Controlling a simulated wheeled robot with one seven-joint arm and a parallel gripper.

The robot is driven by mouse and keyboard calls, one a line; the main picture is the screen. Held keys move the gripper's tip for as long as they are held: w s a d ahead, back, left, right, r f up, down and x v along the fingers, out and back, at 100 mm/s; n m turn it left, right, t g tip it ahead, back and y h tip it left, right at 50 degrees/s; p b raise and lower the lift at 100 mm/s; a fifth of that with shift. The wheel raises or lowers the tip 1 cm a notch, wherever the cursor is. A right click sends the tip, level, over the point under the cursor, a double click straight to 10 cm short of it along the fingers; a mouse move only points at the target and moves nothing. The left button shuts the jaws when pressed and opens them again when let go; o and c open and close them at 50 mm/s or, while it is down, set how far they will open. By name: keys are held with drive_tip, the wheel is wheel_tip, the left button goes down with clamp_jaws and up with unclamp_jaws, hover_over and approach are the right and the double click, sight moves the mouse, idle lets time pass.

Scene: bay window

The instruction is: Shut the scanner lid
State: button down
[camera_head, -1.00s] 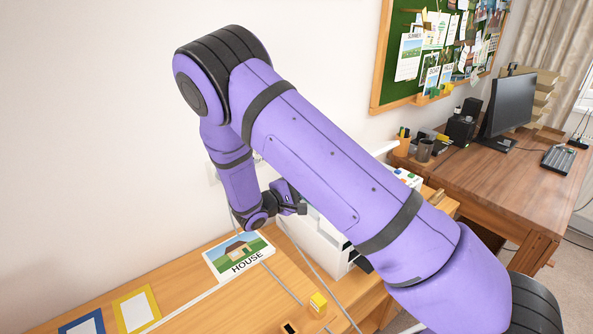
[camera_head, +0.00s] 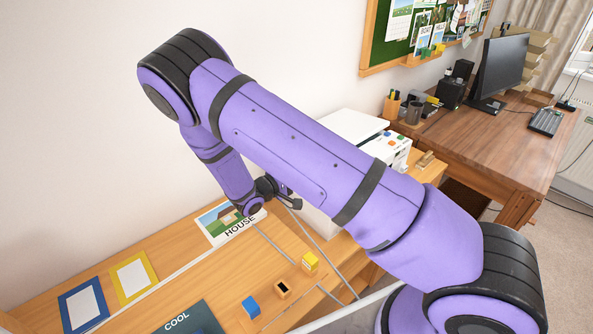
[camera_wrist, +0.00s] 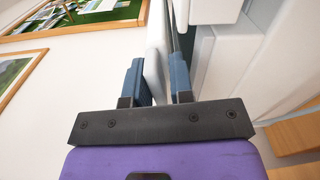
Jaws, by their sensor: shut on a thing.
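The white scanner (camera_head: 394,149) stands beside the wall on the wooden desk, largely hidden behind my arm. Its control panel has coloured buttons. The top of its white lid (camera_head: 352,123) shows above my arm and looks close to level. My gripper (camera_head: 284,194) is at the scanner's left side, its jaws partly hidden in the head view. In the wrist view, my gripper (camera_wrist: 157,85) has one blue-grey finger on each side of the white lid's edge (camera_wrist: 156,55) and is shut on it. A narrow gap shows between the lid and the scanner body to its right.
A HOUSE picture card (camera_head: 222,222), a yellow frame (camera_head: 150,262), a blue frame (camera_head: 68,308) and a dark COOL card (camera_head: 205,320) lie on the desk. Small yellow (camera_head: 310,261) and blue (camera_head: 251,306) blocks are nearer. A monitor desk (camera_head: 480,150) stands right.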

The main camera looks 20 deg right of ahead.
drive_tip(key=shift+w+a, duration=0.1)
drive_tip(key=c, duration=1.2)
unclamp_jaws()
drive_tip(key=shift+o, duration=0.2)
drive_tip(key=v, duration=1)
drive_tip(key=shift+a, duration=0.4)
